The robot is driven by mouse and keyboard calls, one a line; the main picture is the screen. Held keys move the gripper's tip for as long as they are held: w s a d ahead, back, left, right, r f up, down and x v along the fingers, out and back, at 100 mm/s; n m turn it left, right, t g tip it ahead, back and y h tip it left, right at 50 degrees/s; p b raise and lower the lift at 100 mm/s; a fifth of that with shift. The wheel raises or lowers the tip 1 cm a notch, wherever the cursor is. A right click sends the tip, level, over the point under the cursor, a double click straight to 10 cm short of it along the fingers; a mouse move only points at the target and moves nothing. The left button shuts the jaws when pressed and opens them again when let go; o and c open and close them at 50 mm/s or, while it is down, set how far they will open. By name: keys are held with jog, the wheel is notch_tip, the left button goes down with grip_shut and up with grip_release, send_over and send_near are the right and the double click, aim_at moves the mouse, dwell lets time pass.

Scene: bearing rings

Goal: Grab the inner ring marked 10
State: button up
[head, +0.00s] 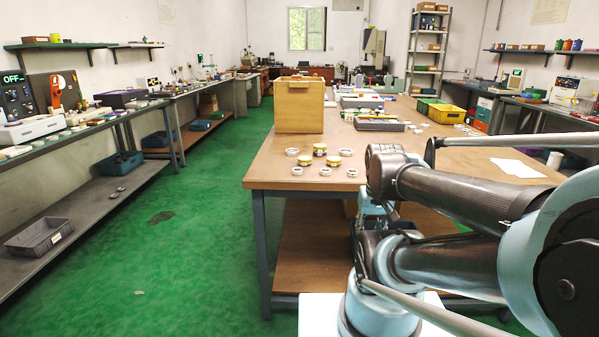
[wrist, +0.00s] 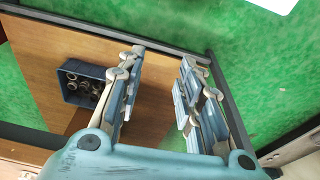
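Several small metal rings, among them one ring (head: 305,160), lie on the near left part of the wooden table (head: 262,172) in the head view. The markings are too small to read, so I cannot tell which ring is marked 10. My gripper (wrist: 160,72) is open and empty in the wrist view, its fingers well apart. It points down toward the table's lower shelf and the green floor, away from the tabletop rings.
A wooden box (head: 299,106) stands behind the rings. A yellow bin (head: 446,114) and a grey tray (head: 379,125) are further back. A blue bin (wrist: 72,98) of rings or similar metal parts sits on the lower shelf.

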jog(key=shift+o, duration=0.6)
jog(key=shift+w+d, duration=0.1)
jog(key=shift+d, duration=0.05)
jog(key=o, duration=0.4)
jog(key=shift+s+r, duration=0.2)
jog(key=shift+o, duration=0.2)
jog(key=w+a+r+m, duration=0.2)
jog(key=w+r+m, duration=0.3)
jog(key=w+r, duration=0.2)
notch_tip(320, 180, up, 2)
jog(key=shift+a+r, duration=0.1)
jog(key=shift+a, duration=0.3)
jog(key=w+a+r+m+g, duration=0.1)
jog(key=w+a+r+m, duration=0.45)
jog(key=w, duration=0.25)
jog(key=w+a+r+m+y, duration=0.1)
jog(key=w+a+r+m, duration=0.4)
jog(key=w, duration=0.3)
jog(key=w+a+r+m+g, duration=0.1)
jog(key=w+a+r+m, duration=0.4)
jog(key=w, duration=0.3)
jog(key=a+f, duration=0.1)
jog(key=f, duration=0.7)
jog(key=a+f, duration=0.1)
jog(key=f, duration=0.3)
jog(key=shift+w+a, duration=0.3)
jog(key=shift+a+f, duration=0.1)
jog(key=shift+f, duration=2.8)
